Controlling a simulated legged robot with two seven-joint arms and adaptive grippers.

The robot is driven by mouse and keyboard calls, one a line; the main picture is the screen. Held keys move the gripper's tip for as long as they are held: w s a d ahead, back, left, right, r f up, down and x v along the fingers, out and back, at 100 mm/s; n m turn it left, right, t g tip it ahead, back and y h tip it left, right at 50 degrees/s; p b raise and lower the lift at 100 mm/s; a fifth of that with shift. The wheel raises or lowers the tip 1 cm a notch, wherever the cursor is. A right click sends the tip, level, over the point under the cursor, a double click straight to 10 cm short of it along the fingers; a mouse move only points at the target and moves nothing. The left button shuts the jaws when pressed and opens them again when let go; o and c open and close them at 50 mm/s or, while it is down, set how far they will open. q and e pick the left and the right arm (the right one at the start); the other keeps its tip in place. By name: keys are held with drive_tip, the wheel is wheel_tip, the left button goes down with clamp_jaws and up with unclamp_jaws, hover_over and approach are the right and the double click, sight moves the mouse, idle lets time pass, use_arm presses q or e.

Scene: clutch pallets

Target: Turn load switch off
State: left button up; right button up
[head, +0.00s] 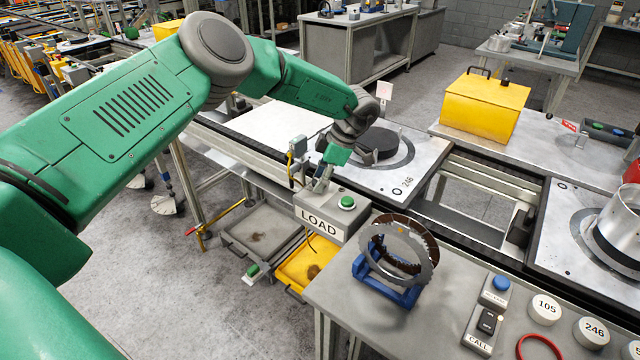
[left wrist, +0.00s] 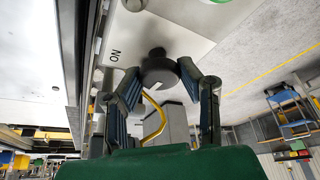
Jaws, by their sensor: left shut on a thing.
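The grey load box with its LOAD label (head: 319,218) stands at the edge of the conveyor in the head view, with a green button (head: 347,202) on its top. In the left wrist view the load switch is a dark round knob (left wrist: 158,70) on a pale panel. The letters "ON" (left wrist: 115,56) appear upside down beside it. My left gripper (head: 322,180) is at the box, and in the left wrist view its fingers (left wrist: 160,80) are shut on the knob, one on each side. In the head view the gripper hides the knob. My right gripper is not in view.
A blue stand (head: 390,280) with toothed rings is on the front table. A yellow box (head: 485,105) stands farther back. Trays (head: 262,232) sit below the load box.

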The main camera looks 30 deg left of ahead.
use_arm(q)
drive_tip(key=shift+w+r+n, duration=0.3)
drive_tip(key=shift+n, duration=0.4)
drive_tip(key=o, duration=1)
drive_tip(key=shift+o, duration=0.7)
drive_tip(key=shift+f, duration=0.2)
drive_tip(key=shift+d, duration=0.1)
drive_tip(key=shift+r, duration=0.25)
drive_tip(key=v, duration=1.1)
drive_tip(key=shift+w+r, duration=0.2)
drive_tip(key=shift+w, duration=0.15)
